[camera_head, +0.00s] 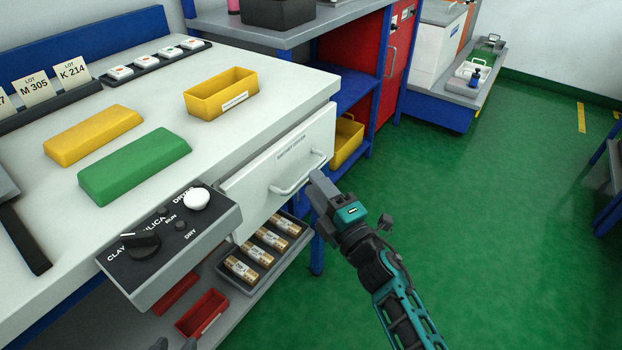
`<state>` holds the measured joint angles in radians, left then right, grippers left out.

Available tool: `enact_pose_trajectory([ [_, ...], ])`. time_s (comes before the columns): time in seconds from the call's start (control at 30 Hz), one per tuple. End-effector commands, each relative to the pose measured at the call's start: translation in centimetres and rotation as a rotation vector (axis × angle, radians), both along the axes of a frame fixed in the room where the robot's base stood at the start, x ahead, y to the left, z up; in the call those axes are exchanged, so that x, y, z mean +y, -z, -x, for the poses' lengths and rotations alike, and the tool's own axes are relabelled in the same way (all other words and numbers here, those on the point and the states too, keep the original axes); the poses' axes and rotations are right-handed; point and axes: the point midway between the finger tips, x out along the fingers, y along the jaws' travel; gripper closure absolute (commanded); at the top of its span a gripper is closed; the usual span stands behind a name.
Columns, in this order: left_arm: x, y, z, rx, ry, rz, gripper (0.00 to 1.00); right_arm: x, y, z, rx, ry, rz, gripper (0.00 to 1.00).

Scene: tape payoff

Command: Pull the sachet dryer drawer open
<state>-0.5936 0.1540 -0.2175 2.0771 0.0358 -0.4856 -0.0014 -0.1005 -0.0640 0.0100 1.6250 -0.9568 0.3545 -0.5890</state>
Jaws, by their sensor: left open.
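The sachet dryer drawer (300,151) is a white front with a small label under the worktop edge, and it looks shut or nearly so. Its pale bar handle (292,187) runs across the front. My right gripper (318,182) comes from the lower right, its tips at the handle's right end. Whether its jaws are closed on the bar is hidden from this angle. My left gripper (175,344) shows only as two dark tips, apart and empty, at the bottom edge, below the control box.
A control box (170,240) with a black knob and white button sits left of the drawer. A yellow bin (221,94) and foam blocks are on the worktop (165,75). Green floor is clear right.

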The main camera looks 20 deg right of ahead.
Motion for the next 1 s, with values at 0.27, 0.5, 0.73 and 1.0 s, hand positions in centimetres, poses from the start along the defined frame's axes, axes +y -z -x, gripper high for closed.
enact_pose_trajectory([
  [0.27, 0.0, 0.3, 0.0, 0.005, 0.000, -0.001, 0.57, 0.7, -0.4, -2.6, 0.000, 0.001, 0.000, 0.63],
  [0.5, -0.1, 0.2, -0.1, 0.004, -0.002, 0.002, 0.57, 0.7, -0.5, -2.8, 0.001, 0.001, -0.001, 0.63],
  [0.73, -0.2, 0.0, -0.3, -0.002, -0.005, 0.008, 0.57, 0.7, -0.5, -2.7, 0.001, 0.001, -0.001, 0.77],
  [1.0, -0.2, -0.1, -0.3, -0.004, -0.005, 0.009, 0.57, 0.7, -0.5, -2.7, 0.001, 0.001, -0.001, 1.00],
])
